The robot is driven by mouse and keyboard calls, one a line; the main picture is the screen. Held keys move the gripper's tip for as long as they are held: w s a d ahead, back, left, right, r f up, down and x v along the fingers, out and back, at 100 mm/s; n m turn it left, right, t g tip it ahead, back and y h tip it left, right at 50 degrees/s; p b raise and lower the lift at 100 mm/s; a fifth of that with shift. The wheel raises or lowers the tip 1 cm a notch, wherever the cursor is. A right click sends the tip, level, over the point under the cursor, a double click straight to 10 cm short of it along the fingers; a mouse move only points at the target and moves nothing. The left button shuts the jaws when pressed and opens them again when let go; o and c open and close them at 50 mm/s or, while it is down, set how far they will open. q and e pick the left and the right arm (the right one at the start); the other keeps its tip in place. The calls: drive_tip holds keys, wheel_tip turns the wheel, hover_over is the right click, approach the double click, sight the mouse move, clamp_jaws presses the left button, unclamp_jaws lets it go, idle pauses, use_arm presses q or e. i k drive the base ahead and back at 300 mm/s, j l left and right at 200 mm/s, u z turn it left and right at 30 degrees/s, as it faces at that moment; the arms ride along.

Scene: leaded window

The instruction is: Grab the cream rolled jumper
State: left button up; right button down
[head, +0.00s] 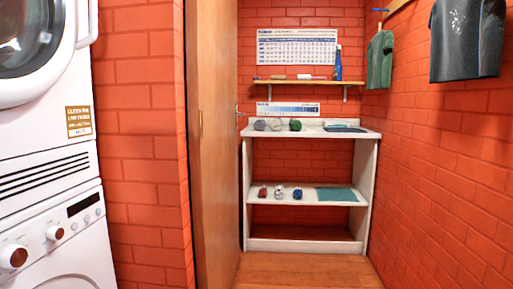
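A white shelf unit (248,205) stands at the far end of the narrow room. On its top lie small rolled bundles: a grey one (260,125), a pale, cream-looking one (276,125) and a green one (295,125). On the middle shelf are a red bundle (262,192), a whitish-grey one (279,192) and a blue one (298,193). They are too small to tell surely which pale one is the cream rolled jumper. Neither of my grippers is in view.
Stacked white machines (50,160) stand at the left. A wooden door (213,150) stands open left of the shelf unit. Dark clothing (467,40) and a green garment (380,62) hang on the right wall. A wall shelf (300,82) holds a blue bottle (338,65). The visible wooden floor (305,270) is clear.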

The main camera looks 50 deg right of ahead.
sight(277, 124)
drive_tip(key=l+z, duration=0.5)
drive_tip(key=l, duration=0.65)
drive_tip(key=i+l+z, duration=0.5)
drive_tip(key=l, duration=0.3)
drive_tip(key=i+l+z, duration=0.5)
drive_tip(key=l, duration=0.15)
